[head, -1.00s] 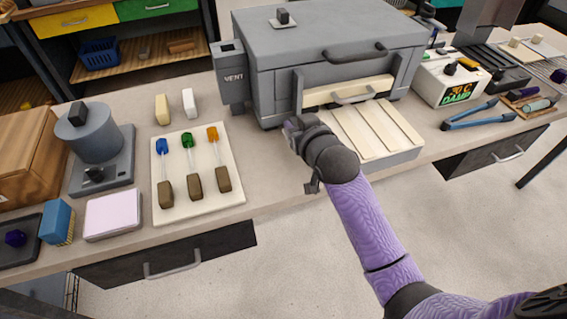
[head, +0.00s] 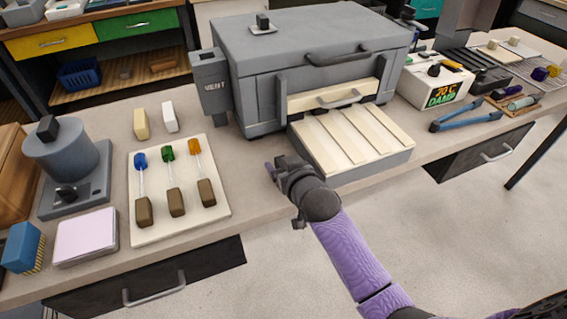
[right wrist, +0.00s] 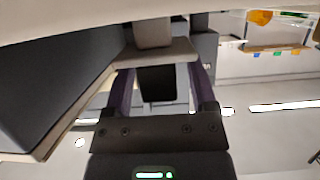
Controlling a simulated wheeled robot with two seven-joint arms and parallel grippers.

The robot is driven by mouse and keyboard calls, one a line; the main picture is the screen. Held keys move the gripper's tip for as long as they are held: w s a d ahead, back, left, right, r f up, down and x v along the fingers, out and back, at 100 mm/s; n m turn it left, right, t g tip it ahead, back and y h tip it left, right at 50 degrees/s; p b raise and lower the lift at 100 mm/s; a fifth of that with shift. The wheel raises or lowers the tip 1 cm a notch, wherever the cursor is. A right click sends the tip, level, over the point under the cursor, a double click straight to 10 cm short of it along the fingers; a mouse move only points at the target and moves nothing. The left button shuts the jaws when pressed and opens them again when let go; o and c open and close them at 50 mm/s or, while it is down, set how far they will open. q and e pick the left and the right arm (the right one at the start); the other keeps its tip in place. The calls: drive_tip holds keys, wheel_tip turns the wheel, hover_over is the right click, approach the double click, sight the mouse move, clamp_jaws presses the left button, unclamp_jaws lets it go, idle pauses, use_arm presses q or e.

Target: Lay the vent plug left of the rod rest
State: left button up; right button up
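The vent plug (right wrist: 155,53), with a dark knob, a pale flange and a greyish stem, shows in the right wrist view. My right gripper (right wrist: 158,76) has its purple fingers on either side of the knob, and the flange lies just beyond the fingertips. In the head view my right gripper (head: 273,168) is over the front of the bench, left of the slatted tray; the hand hides the plug there. The cream board (head: 218,185), apparently the rod rest, carries blue, green and orange glass rods with brown ends. My left gripper is out of view.
The grey kiln (head: 255,85) with its VENT box (head: 211,85) stands behind. A slatted tray (head: 375,163) sits at its front. A cream block (head: 141,123) and white block (head: 170,116) stand behind the board. A grey burner (head: 62,160) and pink pad (head: 85,238) are left.

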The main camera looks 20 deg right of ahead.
drive_tip(key=shift+s+r, duration=0.1)
drive_tip(key=shift+r, duration=0.05)
drive_tip(key=p+v, duration=0.5)
drive_tip(key=v, duration=0.6)
drive_tip(key=s+f+n+g, duration=0.1)
drive_tip(key=s+f+g, duration=0.4)
drive_tip(key=f, duration=0.6)
drive_tip(key=s+f+g, duration=0.2)
drive_tip(key=s+f, duration=0.5)
drive_tip(key=f, duration=0.4)
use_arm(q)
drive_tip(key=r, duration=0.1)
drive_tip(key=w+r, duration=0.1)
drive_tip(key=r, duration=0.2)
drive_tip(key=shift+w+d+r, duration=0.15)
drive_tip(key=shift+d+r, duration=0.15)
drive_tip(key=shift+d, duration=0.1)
use_arm(e)
drive_tip(key=s+f+g, duration=0.3)
drive_tip(key=s+f, duration=0.2)
drive_tip(key=s, duration=0.6)
drive_tip(key=s+d+f+n+g, duration=0.1)
drive_tip(key=s+f+g, duration=0.2)
drive_tip(key=s, duration=0.9)
wheel_tip(320, 180, down, 3)
drive_tip(key=shift+r+h, duration=0.1)
drive_tip(key=shift+h, duration=0.2)
drive_tip(key=shift+s, duration=0.1)
